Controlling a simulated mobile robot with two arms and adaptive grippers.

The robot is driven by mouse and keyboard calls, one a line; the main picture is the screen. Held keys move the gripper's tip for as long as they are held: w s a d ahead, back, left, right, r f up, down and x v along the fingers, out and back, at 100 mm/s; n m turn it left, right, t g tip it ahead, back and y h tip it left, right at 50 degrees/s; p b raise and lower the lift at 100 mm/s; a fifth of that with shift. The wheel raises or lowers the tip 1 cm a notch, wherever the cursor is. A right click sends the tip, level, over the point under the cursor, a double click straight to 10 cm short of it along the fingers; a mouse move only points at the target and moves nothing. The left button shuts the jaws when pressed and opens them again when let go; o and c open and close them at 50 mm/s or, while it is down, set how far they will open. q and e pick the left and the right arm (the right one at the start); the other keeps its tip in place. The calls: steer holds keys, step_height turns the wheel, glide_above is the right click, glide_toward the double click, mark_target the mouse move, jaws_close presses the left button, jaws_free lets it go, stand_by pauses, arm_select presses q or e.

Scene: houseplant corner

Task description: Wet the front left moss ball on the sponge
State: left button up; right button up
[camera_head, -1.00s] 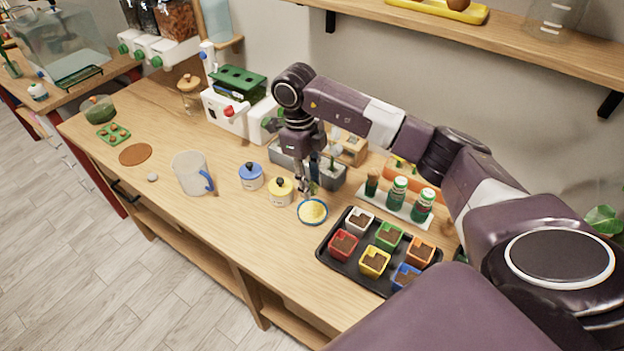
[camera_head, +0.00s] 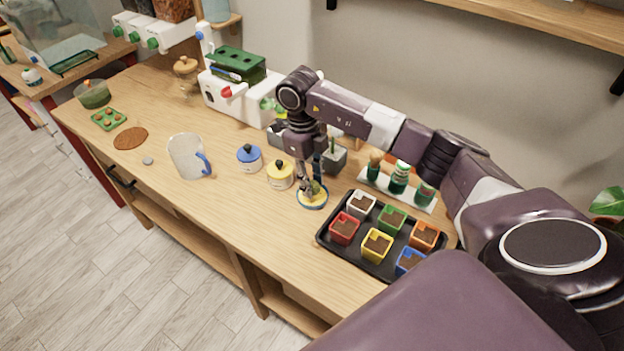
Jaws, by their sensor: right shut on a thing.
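The sponge (camera_head: 304,202) is a yellow round pad in a blue-rimmed dish, in the middle of the bench just left of the seedling tray. My right gripper (camera_head: 312,187) points down over it, shut on a small green moss ball (camera_head: 316,187). The moss ball is at the sponge's surface and seems to touch it, though the fingers partly hide the contact. My left gripper is not in view.
A yellow lidded pot (camera_head: 280,177) and a blue-lidded pot (camera_head: 249,160) stand close left of the dish. A black tray (camera_head: 329,244) of several coloured pots lies to the right. Grey planters (camera_head: 334,160) stand behind my gripper, partly hidden.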

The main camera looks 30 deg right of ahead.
mark_target(314, 183)
steer(key=shift+f+b, duration=0.55)
steer(key=shift+f, duration=0.1)
stand_by(2.0)
steer(key=shift+r, duration=0.15)
steer(key=shift+r+p, duration=2.3)
steer(key=shift+r, duration=1.15)
steer(key=shift+s+a+r+n, duration=0.1)
steer(key=shift+a+r+n, duration=0.1)
steer(key=shift+a+n, duration=0.55)
steer(key=s+a+r+n+t+b, duration=0.1)
steer(key=s+a+n, duration=0.5)
steer(key=n, duration=0.9)
steer(key=s+a+r+n+t+b, duration=0.1)
steer(key=s+a+r+n+b, duration=0.2)
steer(key=n, duration=1.2)
steer(key=s+a+r, duration=0.2)
steer(key=s+a, duration=0.1)
steer(key=s, duration=0.2)
steer(key=shift+s+t+y, duration=0.3)
steer(key=shift+s, duration=0.1)
